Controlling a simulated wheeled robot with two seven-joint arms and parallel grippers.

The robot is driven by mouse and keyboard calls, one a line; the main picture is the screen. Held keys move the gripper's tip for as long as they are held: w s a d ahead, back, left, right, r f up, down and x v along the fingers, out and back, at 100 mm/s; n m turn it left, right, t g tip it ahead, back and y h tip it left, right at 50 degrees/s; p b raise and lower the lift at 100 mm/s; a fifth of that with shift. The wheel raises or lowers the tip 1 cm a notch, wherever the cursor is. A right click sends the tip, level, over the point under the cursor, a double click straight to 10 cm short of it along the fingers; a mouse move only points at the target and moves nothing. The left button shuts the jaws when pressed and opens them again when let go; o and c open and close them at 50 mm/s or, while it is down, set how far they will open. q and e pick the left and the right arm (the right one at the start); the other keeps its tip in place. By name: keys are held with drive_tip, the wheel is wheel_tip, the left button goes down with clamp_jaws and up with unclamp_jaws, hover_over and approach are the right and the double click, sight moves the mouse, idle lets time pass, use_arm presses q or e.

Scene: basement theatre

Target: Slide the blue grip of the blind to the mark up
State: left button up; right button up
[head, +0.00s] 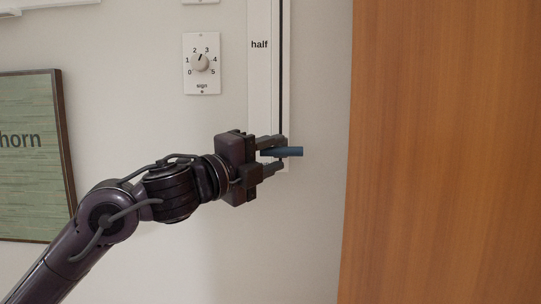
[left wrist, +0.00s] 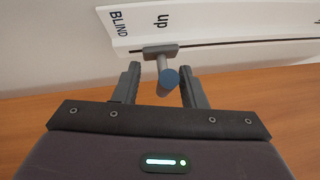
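The blue grip (head: 292,152) of the blind sticks out from the slider near the lower end of the upright white track plate (head: 261,95). The grip shows end-on in the left wrist view (left wrist: 169,78), on a grey slider block. My left gripper (head: 280,154) is open, with one finger on each side of the grip. In the left wrist view (left wrist: 163,88) gaps show between the grip and both fingers. A short label (left wrist: 162,21) is beside the slider; I cannot tell whether it reads "up" or "dn". The mark "half" (head: 259,44) is higher up. My right gripper is not in view.
A white dial plate (head: 202,84) marked 0 to 5 is on the wall left of the track. A green framed sign (head: 30,170) hangs at far left. A wooden panel (head: 445,150) fills the right side. The wall along the track above the grip looks clear.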

use_arm(q)
drive_tip(key=b+v, duration=0.2)
drive_tip(key=v, duration=0.6)
drive_tip(key=shift+w+d+f, duration=0.1)
